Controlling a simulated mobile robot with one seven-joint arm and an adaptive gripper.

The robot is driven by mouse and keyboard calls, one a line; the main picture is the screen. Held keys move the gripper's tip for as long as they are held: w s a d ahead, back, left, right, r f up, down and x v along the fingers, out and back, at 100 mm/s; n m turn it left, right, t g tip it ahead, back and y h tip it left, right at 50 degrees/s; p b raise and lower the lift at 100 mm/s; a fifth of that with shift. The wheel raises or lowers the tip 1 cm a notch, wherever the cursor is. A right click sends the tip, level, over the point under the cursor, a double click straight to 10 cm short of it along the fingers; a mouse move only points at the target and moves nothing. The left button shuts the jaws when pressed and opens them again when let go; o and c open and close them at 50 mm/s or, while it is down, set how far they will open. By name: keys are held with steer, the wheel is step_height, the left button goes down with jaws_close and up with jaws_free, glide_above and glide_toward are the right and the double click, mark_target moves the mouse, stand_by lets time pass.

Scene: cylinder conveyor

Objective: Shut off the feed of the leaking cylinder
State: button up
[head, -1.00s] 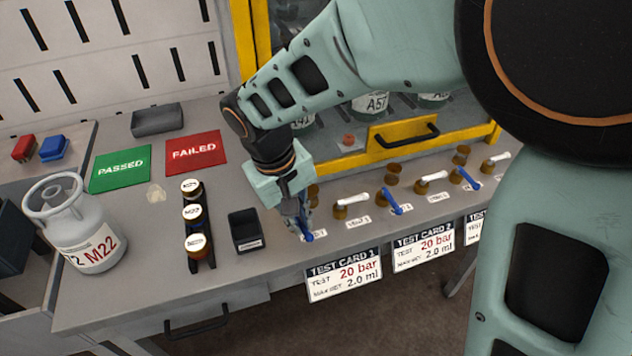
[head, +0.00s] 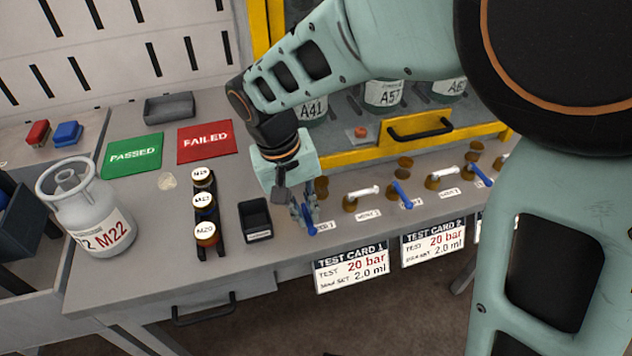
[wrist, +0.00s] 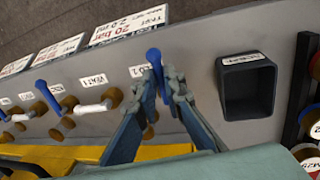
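My gripper (head: 302,213) is down at the nearest blue valve lever (head: 310,229), the leftmost in the head view. In the wrist view, my gripper's fingers (wrist: 161,80) close in on both sides of this blue lever (wrist: 153,54), and its end sticks out past the tips. The fingers partly hide the valve body and its label. Other blue levers (head: 402,194) and white levers (head: 364,191) stand along the bench. Cylinders labelled A41 (head: 313,110) and A57 (head: 384,94), and a third one, stand behind the yellow-framed front. I cannot tell which leaks.
A small black bin (head: 256,219) and a rack of round-capped items (head: 205,228) stand left of my gripper. A grey M22 cylinder (head: 85,210) stands further left. Green PASSED (head: 133,155) and red FAILED (head: 205,141) mats lie behind. Test cards (head: 352,268) hang at the front edge.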

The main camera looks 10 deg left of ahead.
steer(key=o, duration=0.4)
step_height(320, 180, up, 12)
steer(key=s+a, duration=0.1)
steer(key=a, duration=0.1)
steer(key=shift+s+f, duration=0.15)
stand_by(0.3)
